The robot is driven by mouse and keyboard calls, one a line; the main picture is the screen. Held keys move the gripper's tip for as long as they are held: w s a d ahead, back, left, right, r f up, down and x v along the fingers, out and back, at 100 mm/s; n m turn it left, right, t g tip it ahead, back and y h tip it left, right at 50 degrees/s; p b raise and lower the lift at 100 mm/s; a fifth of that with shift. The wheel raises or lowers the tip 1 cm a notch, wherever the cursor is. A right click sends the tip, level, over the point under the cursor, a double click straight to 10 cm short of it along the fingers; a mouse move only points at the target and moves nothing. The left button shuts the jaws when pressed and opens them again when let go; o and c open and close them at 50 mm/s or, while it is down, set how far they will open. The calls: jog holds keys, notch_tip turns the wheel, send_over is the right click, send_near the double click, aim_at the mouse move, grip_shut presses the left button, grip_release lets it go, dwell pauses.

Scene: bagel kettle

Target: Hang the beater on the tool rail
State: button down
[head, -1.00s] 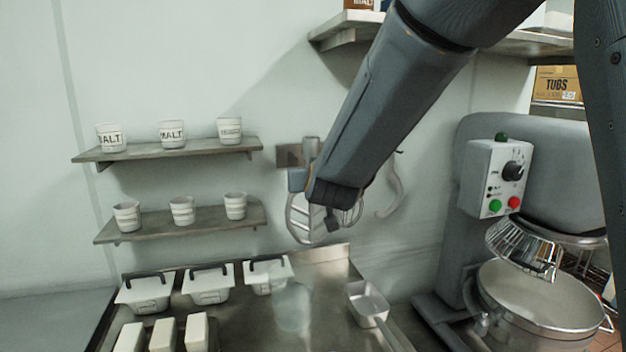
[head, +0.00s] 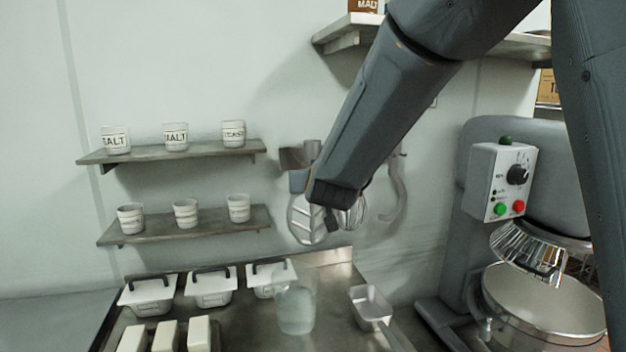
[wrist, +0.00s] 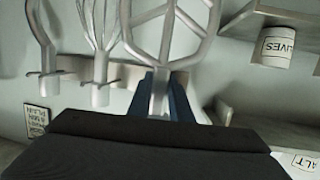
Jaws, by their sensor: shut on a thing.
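The beater (head: 305,220), a flat grey metal paddle with an open frame, hangs upright by the wall in the head view. In the wrist view the beater (wrist: 165,35) has its shank between the blue fingers of my gripper (wrist: 163,88), which is shut on it. The tool rail (wrist: 122,74) runs right behind the shank; whether the beater touches it I cannot tell. The rail's left end (head: 292,158) shows in the head view. A whisk (wrist: 101,40) and a dough hook (wrist: 42,45) hang on the rail beside the beater. My arm hides most of the rail in the head view.
Two wall shelves with cups (head: 176,137) are left of the rail. A mixer (head: 515,190) with a bowl (head: 545,305) stands at the right. Below is a steel counter with lidded tubs (head: 210,287), a clear container (head: 295,308) and a metal scoop (head: 370,305).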

jog(key=shift+w+r, duration=0.1)
jog(key=shift+w, duration=0.1)
jog(key=shift+w+a, duration=0.25)
jog(key=shift+w, duration=0.4)
jog(key=shift+w+a, duration=0.2)
jog(key=shift+w, duration=0.45)
jog(key=shift+w+a, duration=0.2)
jog(key=shift+w, duration=0.55)
jog(key=shift+w+a, duration=0.25)
jog(key=shift+w, duration=0.5)
jog(key=shift+w+a, duration=0.2)
jog(key=shift+w, duration=0.55)
jog(key=shift+f, duration=0.2)
jog(key=shift+f+b, duration=0.35)
jog(key=shift+f, duration=0.3)
jog(key=shift+f, duration=0.1)
